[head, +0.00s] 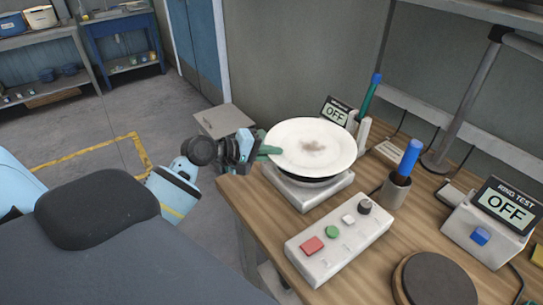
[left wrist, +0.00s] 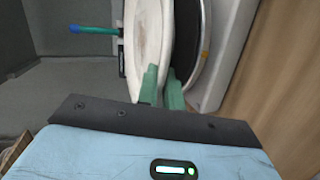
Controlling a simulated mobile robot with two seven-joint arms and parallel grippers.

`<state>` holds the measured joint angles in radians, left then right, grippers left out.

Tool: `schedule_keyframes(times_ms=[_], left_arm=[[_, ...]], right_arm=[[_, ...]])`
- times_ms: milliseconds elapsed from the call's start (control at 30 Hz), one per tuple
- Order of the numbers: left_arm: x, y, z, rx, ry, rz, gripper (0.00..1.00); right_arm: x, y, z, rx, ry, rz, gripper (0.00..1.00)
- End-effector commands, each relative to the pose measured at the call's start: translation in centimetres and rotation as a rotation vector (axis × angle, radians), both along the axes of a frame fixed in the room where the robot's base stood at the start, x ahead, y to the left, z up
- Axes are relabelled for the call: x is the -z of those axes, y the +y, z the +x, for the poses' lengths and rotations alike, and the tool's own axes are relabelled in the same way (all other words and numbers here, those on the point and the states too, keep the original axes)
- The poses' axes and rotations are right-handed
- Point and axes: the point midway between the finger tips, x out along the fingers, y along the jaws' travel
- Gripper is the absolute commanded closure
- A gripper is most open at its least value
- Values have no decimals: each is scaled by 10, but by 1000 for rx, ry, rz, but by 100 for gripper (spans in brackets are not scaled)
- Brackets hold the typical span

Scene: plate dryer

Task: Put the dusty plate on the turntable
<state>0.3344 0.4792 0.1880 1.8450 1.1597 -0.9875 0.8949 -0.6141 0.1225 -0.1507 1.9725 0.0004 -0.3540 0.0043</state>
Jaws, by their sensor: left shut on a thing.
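The white dusty plate (head: 312,144) has a brown smudge in its middle. It is over the turntable (head: 309,190), a pale square base with a dark round top. My left gripper (head: 266,151) is shut on the plate's left rim with its green fingers. In the left wrist view the plate (left wrist: 147,45) is edge-on between the green fingers (left wrist: 161,88), with the dark disc (left wrist: 186,40) close beside it. I cannot tell whether plate and disc touch. My right gripper is not in view.
A control box (head: 339,240) with red and green buttons stands in front of the turntable. A blue-handled tool (head: 409,158) stands in a holder to the right. A ring test box (head: 492,222) and a dark round pad (head: 438,279) are farther right. An OFF display (head: 335,112) stands behind the plate.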

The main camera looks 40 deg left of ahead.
Motion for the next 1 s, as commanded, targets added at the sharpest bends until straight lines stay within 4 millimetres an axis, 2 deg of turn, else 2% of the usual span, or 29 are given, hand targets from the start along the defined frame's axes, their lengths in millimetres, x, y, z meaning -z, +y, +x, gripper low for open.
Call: schedule_keyframes(times_ms=[100, 467, 500, 567, 900, 1000], left_arm=[[8, 0, 1, -3, -7, -3, 100], [10, 0, 1, -2, -7, -2, 100], [13, 0, 0, -1, -1, 0, 91], [13, 0, 0, -1, -1, 0, 83], [10, 0, 0, -1, -2, 0, 83], [8, 5, -7, -1, 0, 2, 83]], right_arm=[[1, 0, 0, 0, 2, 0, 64], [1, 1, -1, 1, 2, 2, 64], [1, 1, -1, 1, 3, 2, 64], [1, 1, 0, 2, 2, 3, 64], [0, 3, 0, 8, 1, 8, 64], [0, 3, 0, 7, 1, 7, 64]])
